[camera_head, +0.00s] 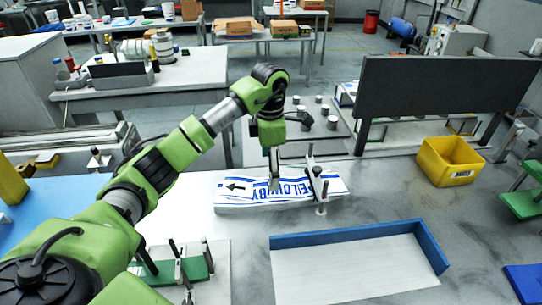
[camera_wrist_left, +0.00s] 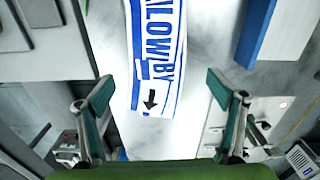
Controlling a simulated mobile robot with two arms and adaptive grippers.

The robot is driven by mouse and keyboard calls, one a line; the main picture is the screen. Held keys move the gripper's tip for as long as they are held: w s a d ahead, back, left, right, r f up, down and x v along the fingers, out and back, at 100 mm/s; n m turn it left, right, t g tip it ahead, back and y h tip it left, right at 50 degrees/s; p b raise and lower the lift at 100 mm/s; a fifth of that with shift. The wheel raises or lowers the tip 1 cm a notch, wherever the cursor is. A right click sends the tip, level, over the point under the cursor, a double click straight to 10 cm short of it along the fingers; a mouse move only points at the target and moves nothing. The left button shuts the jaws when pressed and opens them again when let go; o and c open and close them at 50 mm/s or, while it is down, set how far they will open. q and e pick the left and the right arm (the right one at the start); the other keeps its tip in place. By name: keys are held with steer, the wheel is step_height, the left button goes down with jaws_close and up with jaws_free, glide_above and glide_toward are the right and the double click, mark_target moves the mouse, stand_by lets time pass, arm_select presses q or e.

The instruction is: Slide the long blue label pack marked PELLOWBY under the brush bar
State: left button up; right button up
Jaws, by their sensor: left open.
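The long label pack (camera_head: 246,196), white with blue stripes and blue lettering, lies flat on the grey worktop. My left gripper (camera_head: 273,184) is over the pack's middle, left of the bar, and hides some letters. In the left wrist view the pack (camera_wrist_left: 155,60) shows beyond the open, empty fingers (camera_wrist_left: 158,82), its arrow end towards me. My right gripper is out of view.
A blue-edged white tray (camera_head: 430,246) lies in front right of the pack. A yellow bin (camera_head: 450,160) stands at the right. A green pack (camera_head: 170,271) with posts is at the lower left. A dark panel (camera_head: 440,86) stands behind the bar. The worktop between bar and bin is clear.

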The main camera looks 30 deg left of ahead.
mark_target(273, 192)
arm_select(q)
step_height(273, 192, down, 10)
steer(key=shift+f+p, duration=0.1)
steer(key=shift+p, duration=1.1)
steer(key=c, duration=1.6)
steer(key=shift+c, duration=0.7)
steer(key=shift+w+d+b, duration=0.3)
steer(key=shift+w+d, duration=0.05)
steer(key=shift+d, duration=0.1)
steer(key=o, duration=1.7)
steer(key=shift+o, duration=0.2)
